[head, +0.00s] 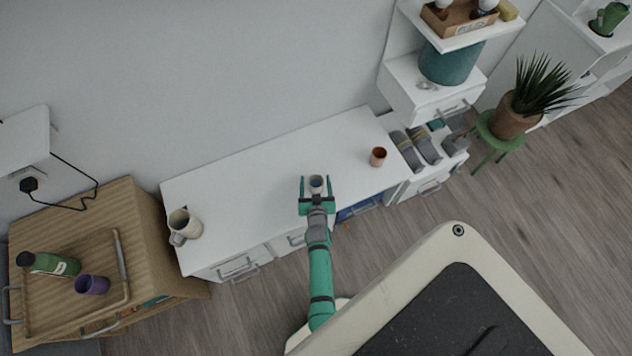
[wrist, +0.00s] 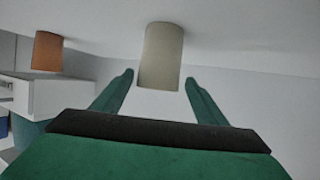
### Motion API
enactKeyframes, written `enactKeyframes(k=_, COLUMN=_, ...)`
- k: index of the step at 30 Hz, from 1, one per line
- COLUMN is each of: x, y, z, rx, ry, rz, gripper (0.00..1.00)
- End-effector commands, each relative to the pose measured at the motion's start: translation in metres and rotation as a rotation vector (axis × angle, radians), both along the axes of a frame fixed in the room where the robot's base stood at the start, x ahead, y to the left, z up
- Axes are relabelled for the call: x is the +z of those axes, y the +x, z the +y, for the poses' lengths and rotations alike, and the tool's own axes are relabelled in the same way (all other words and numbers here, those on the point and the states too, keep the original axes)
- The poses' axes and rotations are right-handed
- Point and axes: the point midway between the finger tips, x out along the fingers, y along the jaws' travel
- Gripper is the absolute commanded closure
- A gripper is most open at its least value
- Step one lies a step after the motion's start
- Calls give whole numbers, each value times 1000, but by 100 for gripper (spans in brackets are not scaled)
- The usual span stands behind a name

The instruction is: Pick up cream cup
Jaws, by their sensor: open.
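The cream cup (head: 316,184) stands on the white desk top (head: 255,178) near its front edge. In the wrist view the cream cup (wrist: 161,56) shows as a plain cylinder just ahead of my fingertips, centred in the gap. My gripper (head: 317,186) is open, with one green finger on each side of the cup in the head view. In the wrist view my gripper (wrist: 160,76) shows a clear gap between each finger and the cup. I see no contact.
An orange-brown cup (head: 378,157) stands to the right on the desk and also shows in the wrist view (wrist: 47,51). A larger cream mug (head: 184,225) stands at the desk's left end. The desk between mug and gripper is clear.

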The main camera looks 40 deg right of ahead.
Motion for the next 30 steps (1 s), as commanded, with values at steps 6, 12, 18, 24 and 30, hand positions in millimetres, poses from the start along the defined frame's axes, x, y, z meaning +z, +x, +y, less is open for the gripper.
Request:
enactKeyframes(k=6, x=-15, y=18, z=-19, rx=-2, ry=-2, rz=-1, gripper=33)
enactKeyframes(k=12, x=-20, y=29, z=-25, rx=-2, ry=1, rz=-3, gripper=33)
enactKeyframes(k=18, x=-22, y=32, z=-28, rx=0, ry=-1, rz=-2, gripper=33)
enactKeyframes(k=24, x=-22, y=32, z=-27, rx=0, ry=-1, rz=-1, gripper=33)
enactKeyframes(k=30, x=-22, y=32, z=-27, rx=0, ry=-1, rz=-1, gripper=79)
